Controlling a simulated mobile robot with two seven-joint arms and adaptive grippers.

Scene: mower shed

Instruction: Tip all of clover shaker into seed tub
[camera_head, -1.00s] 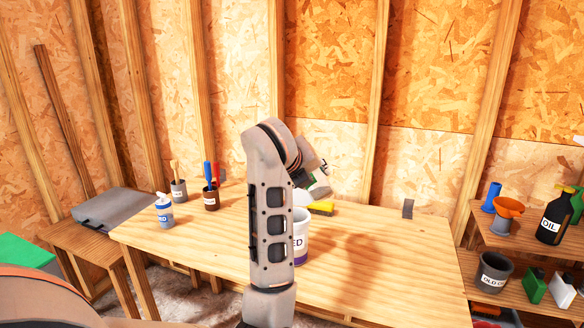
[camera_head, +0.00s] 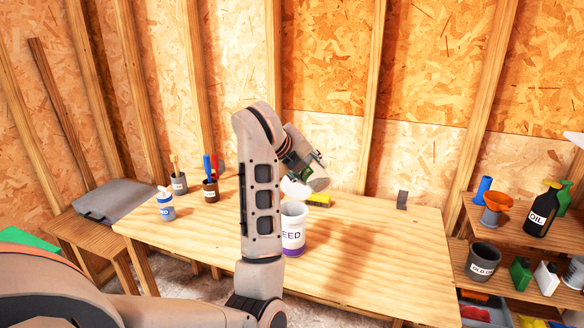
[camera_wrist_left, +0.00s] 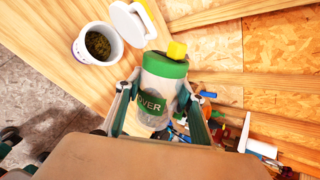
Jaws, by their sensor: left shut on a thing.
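My left gripper (camera_head: 306,172) is shut on the clover shaker (camera_wrist_left: 162,92), a pale cylinder with a green band at its far end and a dark label reading "OVER". In the head view the shaker (camera_head: 319,181) is tilted, held above and slightly right of the seed tub. The seed tub (camera_head: 293,238) is a white tub with a purple band, standing upright and open on the bench. The left wrist view shows brownish-green contents inside the tub (camera_wrist_left: 79,49). A white disc-like lid (camera_wrist_left: 130,22) shows beside its opening. No falling material is visible. My right gripper is not in view.
A blue-and-white bottle (camera_head: 165,205) and tool cups (camera_head: 210,191) stand at the left. The bench's right side is mostly clear. A shelf with an oil bottle (camera_head: 541,212) stands at right.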

